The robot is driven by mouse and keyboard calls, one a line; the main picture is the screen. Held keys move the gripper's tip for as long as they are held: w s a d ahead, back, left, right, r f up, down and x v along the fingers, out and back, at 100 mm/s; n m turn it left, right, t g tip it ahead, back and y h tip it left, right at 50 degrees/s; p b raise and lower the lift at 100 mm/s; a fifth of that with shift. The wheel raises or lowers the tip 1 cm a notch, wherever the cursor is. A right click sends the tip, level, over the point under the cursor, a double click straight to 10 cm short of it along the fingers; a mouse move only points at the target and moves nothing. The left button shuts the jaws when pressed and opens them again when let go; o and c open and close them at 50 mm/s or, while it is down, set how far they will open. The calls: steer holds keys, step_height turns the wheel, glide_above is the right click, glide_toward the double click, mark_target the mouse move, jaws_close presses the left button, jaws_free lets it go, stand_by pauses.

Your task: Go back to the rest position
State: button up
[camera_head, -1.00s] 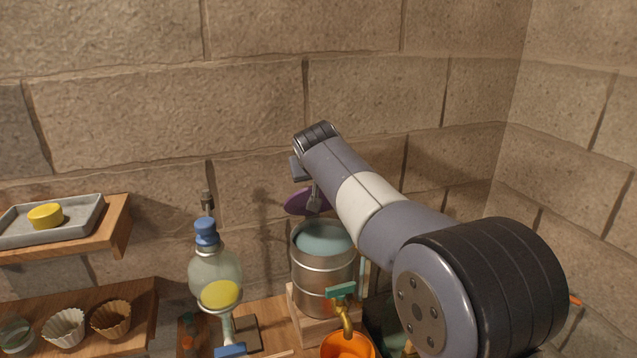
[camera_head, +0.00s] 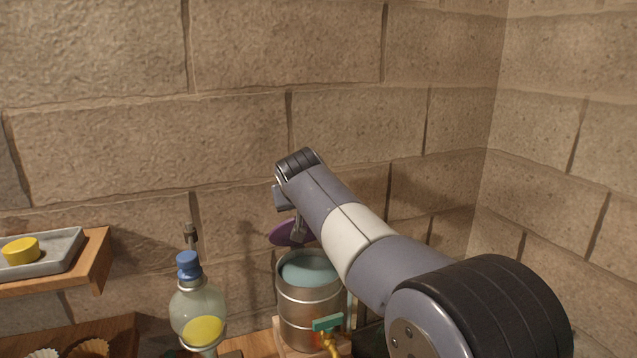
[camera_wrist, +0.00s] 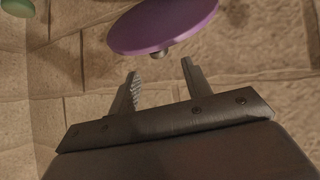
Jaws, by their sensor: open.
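My gripper (camera_wrist: 160,85) is open, and in the wrist view nothing sits between its two fingers. A purple disc (camera_wrist: 162,22) with a small stub on its underside shows just beyond the fingertips, apart from them. In the head view the purple disc (camera_head: 290,232) is partly hidden behind my wrist, above and behind a metal pot (camera_head: 312,310). My arm reaches from the lower right up toward the wall. The fingers are mostly hidden in the head view.
Left of the pot stands a glass flask (camera_head: 197,305) with a blue cap and yellow liquid. A green-handled tap (camera_head: 328,323) is on the pot's front. A shelf (camera_head: 98,262) holds a grey tray (camera_head: 70,247) with a yellow piece (camera_head: 20,250). Stone walls close the back and right.

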steer(key=p+x, duration=0.2)
steer(key=x, duration=0.5)
steer(key=shift+w+f, duration=0.2)
steer(key=shift+w, duration=0.15)
steer(key=shift+w+f, duration=0.2)
steer(key=shift+f, duration=0.1)
steer(key=shift+s+r, duration=0.1)
steer(key=shift+s, duration=0.05)
